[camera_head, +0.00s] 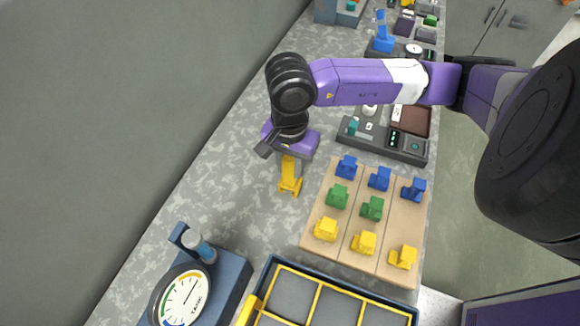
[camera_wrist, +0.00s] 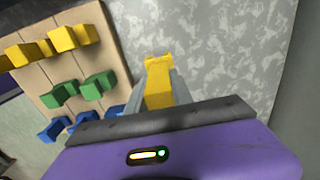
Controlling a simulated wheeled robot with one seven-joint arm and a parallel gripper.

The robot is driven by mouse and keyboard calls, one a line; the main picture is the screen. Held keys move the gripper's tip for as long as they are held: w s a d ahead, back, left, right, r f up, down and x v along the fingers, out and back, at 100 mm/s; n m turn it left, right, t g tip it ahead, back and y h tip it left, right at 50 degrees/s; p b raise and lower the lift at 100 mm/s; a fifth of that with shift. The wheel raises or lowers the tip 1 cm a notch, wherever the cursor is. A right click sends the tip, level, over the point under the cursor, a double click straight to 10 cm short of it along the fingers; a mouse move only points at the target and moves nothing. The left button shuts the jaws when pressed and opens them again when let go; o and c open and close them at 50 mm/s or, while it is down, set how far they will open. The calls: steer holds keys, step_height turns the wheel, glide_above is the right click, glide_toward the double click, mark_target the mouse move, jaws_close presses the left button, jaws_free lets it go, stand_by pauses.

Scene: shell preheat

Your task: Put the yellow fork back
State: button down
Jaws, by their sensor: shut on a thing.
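The yellow fork (camera_head: 290,183) is in my gripper (camera_head: 290,168), which points down over the grey speckled counter. The fork's lower end sticks out below the fingers; I cannot tell whether it touches the counter. In the wrist view the fork (camera_wrist: 158,84) sits between the two grey fingers of my gripper (camera_wrist: 160,92), and its upper part is hidden by the gripper body. The gripper is left of a wooden board (camera_head: 318,238) and apart from it.
The board bears rows of blue (camera_head: 379,178), green (camera_head: 372,208) and yellow (camera_head: 363,243) pieces. A dark blue tray with yellow dividers (camera_head: 318,298) lies in front. A gauge (camera_head: 183,298) stands at lower left. A dark device panel (camera_head: 385,145) is behind the board. Counter left of my gripper is clear.

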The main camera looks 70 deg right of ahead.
steer(key=shift+f, duration=0.8)
steer(key=shift+f, duration=0.2)
steer(key=c, duration=1.1)
jaws_free()
steer(key=shift+r, duration=0.15)
steer(key=shift+r, duration=0.2)
step_height(320, 180, up, 12)
steer(key=shift+f+b, duration=0.1)
steer(key=shift+b, duration=0.5)
steer(key=shift+s, duration=0.1)
